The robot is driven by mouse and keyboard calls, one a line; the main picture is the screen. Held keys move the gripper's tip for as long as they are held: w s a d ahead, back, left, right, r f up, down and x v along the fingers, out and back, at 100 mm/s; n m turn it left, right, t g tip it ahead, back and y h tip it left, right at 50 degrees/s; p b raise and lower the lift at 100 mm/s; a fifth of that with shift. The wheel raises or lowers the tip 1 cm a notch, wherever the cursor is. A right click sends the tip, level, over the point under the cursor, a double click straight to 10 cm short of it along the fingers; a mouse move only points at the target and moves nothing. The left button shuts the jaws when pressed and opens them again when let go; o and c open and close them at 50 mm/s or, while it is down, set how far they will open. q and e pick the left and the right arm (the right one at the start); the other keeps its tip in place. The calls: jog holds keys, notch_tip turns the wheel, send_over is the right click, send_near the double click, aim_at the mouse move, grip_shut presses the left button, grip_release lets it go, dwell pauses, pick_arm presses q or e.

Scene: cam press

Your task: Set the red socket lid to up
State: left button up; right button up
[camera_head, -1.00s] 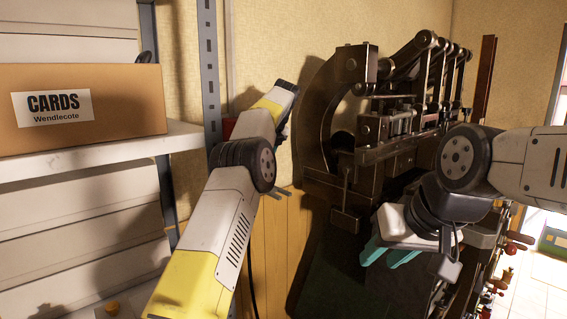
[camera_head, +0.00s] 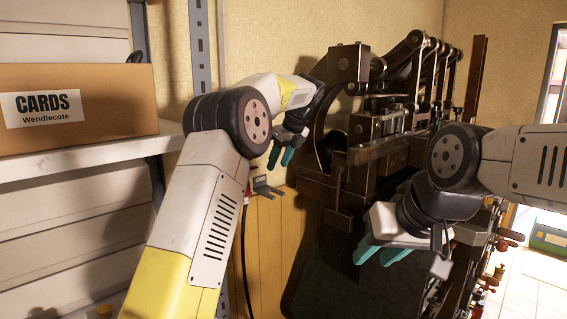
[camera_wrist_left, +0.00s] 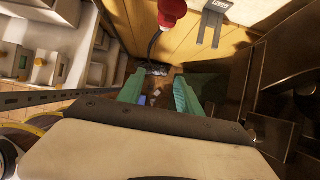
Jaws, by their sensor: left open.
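A small red piece (camera_head: 247,194) with a black cable hanging from it is partly visible low on the wall, beside my left arm. In the left wrist view a red rounded piece (camera_wrist_left: 172,12) with the cable below shows at the top edge, cut off. I cannot tell whether it is the red socket lid or a plug, nor any lid position. My left gripper (camera_head: 281,156) is open and empty, above and right of the red piece, apart from it. My right gripper (camera_head: 381,252) appears open and empty, in front of the press.
A grey bracket with prongs (camera_head: 266,187) sits on the wall right of the red piece. The dark metal press (camera_head: 345,170) stands close to my left gripper's right. A shelf (camera_head: 90,165) with a cardboard box (camera_head: 110,100) is at left.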

pick_arm(q)
jog(key=shift+s+d, duration=0.35)
jog(key=shift+s, duration=0.1)
